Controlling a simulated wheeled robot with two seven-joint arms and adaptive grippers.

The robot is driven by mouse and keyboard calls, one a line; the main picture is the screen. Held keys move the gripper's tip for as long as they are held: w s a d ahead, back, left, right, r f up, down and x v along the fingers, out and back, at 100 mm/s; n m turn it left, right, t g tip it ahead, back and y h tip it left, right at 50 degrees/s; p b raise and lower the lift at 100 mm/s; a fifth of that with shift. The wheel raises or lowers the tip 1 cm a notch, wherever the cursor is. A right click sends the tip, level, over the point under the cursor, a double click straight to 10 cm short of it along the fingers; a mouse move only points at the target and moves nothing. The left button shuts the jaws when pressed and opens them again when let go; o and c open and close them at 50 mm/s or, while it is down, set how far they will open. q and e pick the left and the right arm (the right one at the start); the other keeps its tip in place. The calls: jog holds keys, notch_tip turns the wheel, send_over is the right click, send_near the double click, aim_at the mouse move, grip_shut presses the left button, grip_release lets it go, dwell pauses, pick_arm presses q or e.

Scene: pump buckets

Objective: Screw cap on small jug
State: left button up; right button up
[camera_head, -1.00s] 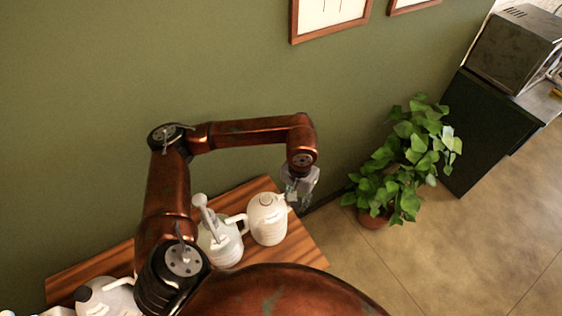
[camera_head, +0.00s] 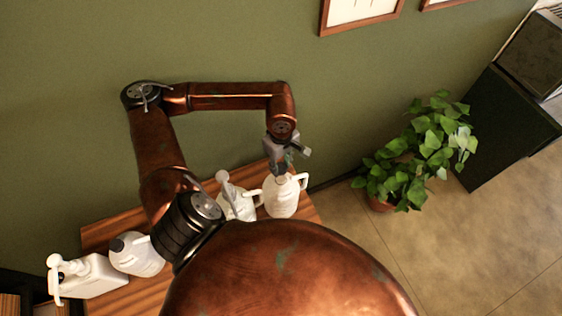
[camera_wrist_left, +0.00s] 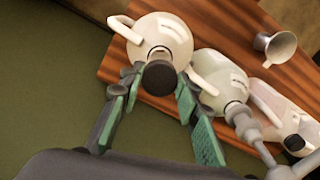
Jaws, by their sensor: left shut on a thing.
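I cannot tell whether cap and neck touch. My right gripper is not in view.
A white jug with a pump (camera_head: 240,206) stands close left of it. A grey-capped jug (camera_head: 138,254) and a pump canister (camera_head: 90,276) stand further left. A funnel (camera_wrist_left: 276,46) shows in the wrist view. A potted plant (camera_head: 425,150) stands right of the table; the wall is behind.

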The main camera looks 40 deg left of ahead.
pick_arm(q)
jog(key=shift+f+b, duration=0.4)
jog(key=shift+f, duration=1.6)
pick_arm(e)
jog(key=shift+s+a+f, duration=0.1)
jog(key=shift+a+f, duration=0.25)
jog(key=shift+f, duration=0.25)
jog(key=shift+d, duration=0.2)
pick_arm(q)
jog(key=shift+f+b, duration=0.1)
jog(key=shift+b, duration=0.25)
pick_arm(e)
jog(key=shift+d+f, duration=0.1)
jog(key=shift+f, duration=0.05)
pick_arm(q)
jog(key=shift+f, duration=0.1)
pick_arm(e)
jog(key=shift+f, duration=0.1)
pick_arm(q)
jog(key=shift+f+b, duration=0.2)
jog(key=shift+b, duration=0.25)
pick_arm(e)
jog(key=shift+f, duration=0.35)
pick_arm(q)
jog(key=shift+d, duration=0.1)
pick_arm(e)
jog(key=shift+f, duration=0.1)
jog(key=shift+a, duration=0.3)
